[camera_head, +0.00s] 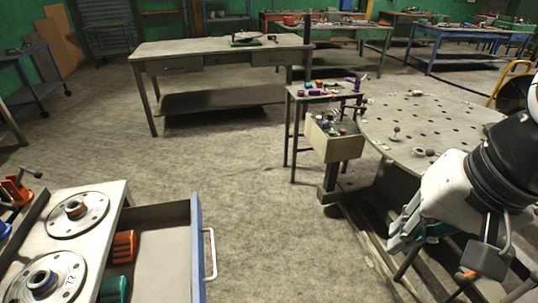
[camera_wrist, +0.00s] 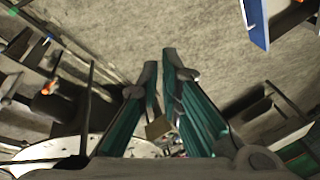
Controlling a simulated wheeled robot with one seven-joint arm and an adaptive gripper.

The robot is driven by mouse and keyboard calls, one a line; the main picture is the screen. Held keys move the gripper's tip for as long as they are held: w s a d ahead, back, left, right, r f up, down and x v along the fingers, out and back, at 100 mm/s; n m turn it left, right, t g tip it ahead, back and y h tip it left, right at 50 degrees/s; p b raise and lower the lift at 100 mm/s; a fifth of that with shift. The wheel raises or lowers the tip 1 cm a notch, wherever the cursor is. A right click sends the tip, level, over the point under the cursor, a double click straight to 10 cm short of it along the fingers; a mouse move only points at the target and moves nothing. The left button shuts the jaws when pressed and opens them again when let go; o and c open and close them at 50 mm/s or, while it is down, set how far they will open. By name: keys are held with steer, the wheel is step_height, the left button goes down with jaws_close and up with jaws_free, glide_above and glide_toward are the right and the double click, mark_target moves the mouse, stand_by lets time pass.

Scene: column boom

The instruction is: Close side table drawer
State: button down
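A drawer with a blue front (camera_head: 197,250) and a pale bar handle (camera_head: 211,254) is pulled out of the cabinet at the lower left in the head view. It holds an orange item (camera_head: 124,246) and a teal item (camera_head: 113,289). A blue panel, seemingly the same front, shows at the top right of the wrist view (camera_wrist: 256,24). My gripper (camera_head: 404,222) is at the right, well apart from the handle, beside the round perforated table. In the wrist view its two teal-sided fingers (camera_wrist: 160,62) have a narrow gap between them, with nothing held.
Flanged discs (camera_head: 78,214) lie on the cabinet top. A small stand (camera_head: 318,95) with a beige box (camera_head: 334,145) stands beside the round perforated table (camera_head: 435,118). A long workbench (camera_head: 205,48) is behind. The floor (camera_head: 270,220) between drawer and gripper is clear.

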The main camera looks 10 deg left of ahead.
steer(key=w+a+f+m+g+y+b, duration=0.1)
steer(key=w+a+f+m, duration=0.15)
steer(key=a+f, duration=0.35)
steer(key=w+a+f+m+g+y+b, duration=0.1)
steer(key=w+a+f+m+g, duration=0.15)
steer(key=a, duration=0.55)
steer(key=s+a+f+m+b, duration=0.1)
steer(key=a+f+m+b, duration=0.1)
steer(key=a+f, duration=0.7)
steer(key=s+a+f+m+g+b, duration=0.1)
steer(key=a+f+m+b, duration=0.1)
steer(key=a+f, duration=0.7)
steer(key=shift+s+a+f+m+b, duration=0.15)
steer(key=shift+a+f+m+b, duration=0.45)
steer(key=shift+f, duration=2.95)
steer(key=shift+d, duration=0.25)
steer(key=shift+p, duration=0.3)
steer(key=s+a+p, duration=0.3)
steer(key=a, duration=0.4)
steer(key=s+a+p, duration=0.4)
steer(key=a, duration=0.3)
steer(key=s+a+p, duration=0.3)
steer(key=a+p, duration=0.1)
steer(key=a, duration=0.4)
steer(key=shift+s+a, duration=0.1)
steer(key=shift+s, duration=0.3)
